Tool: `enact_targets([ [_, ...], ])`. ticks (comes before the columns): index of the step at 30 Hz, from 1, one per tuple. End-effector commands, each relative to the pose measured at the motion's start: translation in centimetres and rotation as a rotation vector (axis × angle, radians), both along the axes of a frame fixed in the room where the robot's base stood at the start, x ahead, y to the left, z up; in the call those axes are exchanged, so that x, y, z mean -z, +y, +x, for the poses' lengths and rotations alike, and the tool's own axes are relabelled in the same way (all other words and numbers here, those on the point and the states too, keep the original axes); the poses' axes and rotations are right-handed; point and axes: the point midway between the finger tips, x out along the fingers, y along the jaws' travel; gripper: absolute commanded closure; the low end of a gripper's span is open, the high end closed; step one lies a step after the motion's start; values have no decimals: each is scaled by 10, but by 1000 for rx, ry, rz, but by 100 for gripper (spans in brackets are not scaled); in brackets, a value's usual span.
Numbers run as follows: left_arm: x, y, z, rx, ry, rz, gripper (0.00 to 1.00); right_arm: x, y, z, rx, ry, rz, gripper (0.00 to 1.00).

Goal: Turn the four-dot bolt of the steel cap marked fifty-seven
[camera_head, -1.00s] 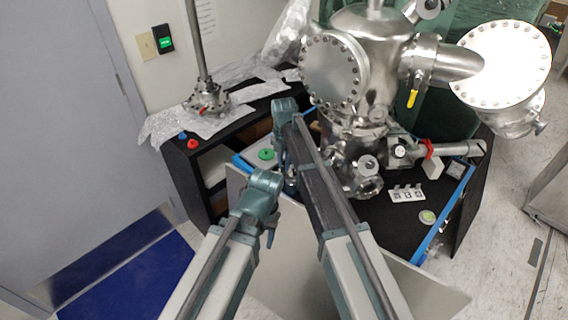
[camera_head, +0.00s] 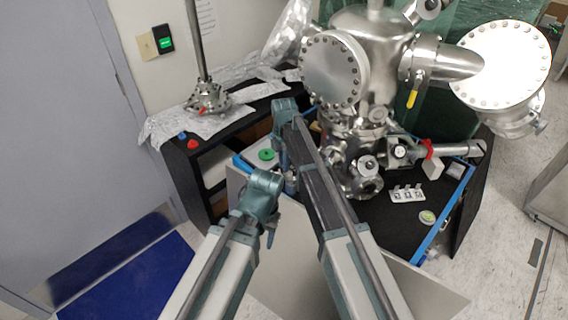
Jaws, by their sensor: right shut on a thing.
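My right arm reaches up the middle, and its wrist bends down behind the forearm. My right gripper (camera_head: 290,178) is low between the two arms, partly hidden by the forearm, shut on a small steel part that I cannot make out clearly. My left gripper (camera_head: 270,236) hangs below its teal wrist at the lower left of the right one; its fingers are too small to read. I cannot make out the mark fifty-seven, the steel cap or the dots on any bolt.
A large steel vacuum chamber (camera_head: 365,75) stands close to the right of my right wrist. A white holder (camera_head: 407,193) with small pieces lies on the black bench top (camera_head: 385,225). A green ring (camera_head: 266,154) lies left of my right arm. A steel flanged rod (camera_head: 207,98) stands at the back left.

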Motion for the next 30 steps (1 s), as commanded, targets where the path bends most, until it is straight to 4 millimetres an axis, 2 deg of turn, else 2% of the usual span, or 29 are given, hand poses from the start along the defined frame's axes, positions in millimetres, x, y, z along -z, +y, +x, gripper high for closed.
enact_targets([
  [30,0,0,0,0,0,0,50,0,0,1,945,1,0,100],
])
